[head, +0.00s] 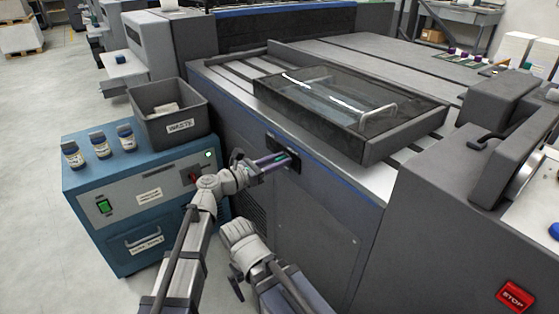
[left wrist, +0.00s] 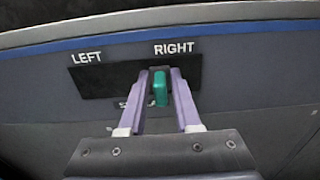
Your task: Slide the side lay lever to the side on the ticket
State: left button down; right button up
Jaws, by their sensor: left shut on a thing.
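The side lay lever (left wrist: 160,88) is a small teal tab on a dark plate (left wrist: 105,80) in the machine's side panel. White words LEFT and RIGHT stand above the plate. The lever is right of the plate's middle, below the start of the word RIGHT. My left gripper (left wrist: 160,82) is shut on the lever, one purple finger on each side. In the head view the left gripper (head: 275,162) reaches the dark plate (head: 284,151), and its fingers mostly hide the lever. Another grey arm part of mine shows below, but no right fingers can be made out. I see no ticket.
A blue cabinet (head: 150,205) stands left of the plate, close to my left arm. A grey waste bin (head: 170,125) and several small bottles (head: 100,144) are on it. A glass-lidded cover (head: 340,95) lies on the machine above. A red stop button (head: 515,296) is at lower right.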

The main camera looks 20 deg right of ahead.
aim_at(275, 145)
pick_arm(q)
jog(key=shift+w, duration=0.1)
dwell(0.3)
jog(key=w+a, duration=0.1)
jog(key=w, duration=0.3)
jog(key=w+a, duration=0.1)
jog(key=w, duration=0.2)
jog(key=shift+a, duration=0.3)
jog(key=c, duration=0.8)
grip_release()
jog(key=shift+c, duration=0.2)
jog(key=v, duration=0.8)
